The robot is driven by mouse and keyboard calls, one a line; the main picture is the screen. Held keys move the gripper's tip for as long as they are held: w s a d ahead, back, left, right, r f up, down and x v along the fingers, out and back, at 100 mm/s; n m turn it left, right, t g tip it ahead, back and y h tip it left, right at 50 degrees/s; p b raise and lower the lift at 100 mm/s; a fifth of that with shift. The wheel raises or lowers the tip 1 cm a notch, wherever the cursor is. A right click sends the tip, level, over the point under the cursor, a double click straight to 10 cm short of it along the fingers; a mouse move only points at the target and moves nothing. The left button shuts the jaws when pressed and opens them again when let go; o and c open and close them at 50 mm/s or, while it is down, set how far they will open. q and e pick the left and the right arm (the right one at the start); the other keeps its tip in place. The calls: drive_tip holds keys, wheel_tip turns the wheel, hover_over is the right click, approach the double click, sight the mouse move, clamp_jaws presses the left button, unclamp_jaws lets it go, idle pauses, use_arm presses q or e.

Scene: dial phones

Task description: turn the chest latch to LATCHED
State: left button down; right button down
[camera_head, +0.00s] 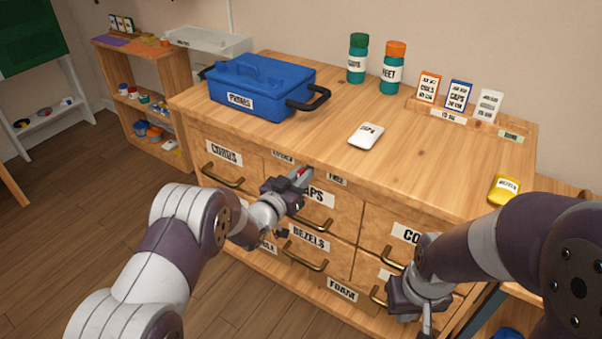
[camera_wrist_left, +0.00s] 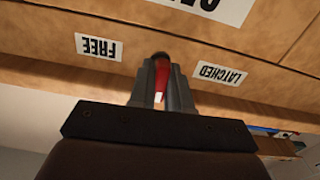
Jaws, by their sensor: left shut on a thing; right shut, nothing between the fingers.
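The chest latch is a small red handle (camera_wrist_left: 162,76) at the top edge of the drawer chest front. Its red also shows in the head view (camera_head: 301,172). My left gripper (camera_head: 304,176) is shut on it, one finger on each side in the left wrist view (camera_wrist_left: 161,88). The LATCHED label (camera_wrist_left: 220,74) and the FREE label (camera_wrist_left: 98,46) lie on either side of the handle, which stands between them and points at neither. The fingers hide part of the handle. My right gripper (camera_head: 427,322) is shut and empty, low before the right-hand drawers.
On the chest top (camera_head: 300,140) stand a blue case (camera_head: 262,85), a white card (camera_head: 366,136), two bottles, small boxes and a yellow item (camera_head: 504,189). Drawer handles (camera_head: 313,221) stick out below the latch. Open floor (camera_head: 60,225) lies to the left.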

use_arm(q)
drive_tip(key=n+p, duration=0.1)
drive_tip(key=n, duration=0.3)
drive_tip(key=shift+a+f+n+p, duration=0.1)
drive_tip(key=shift+n+p, duration=0.65)
drive_tip(key=shift+n, duration=1.35)
drive_tip(key=c, duration=1.2)
unclamp_jaws()
drive_tip(key=shift+o, duration=0.2)
drive_tip(key=p+v, duration=0.2)
drive_tip(key=v, duration=1)
drive_tip(key=shift+s, duration=0.35)
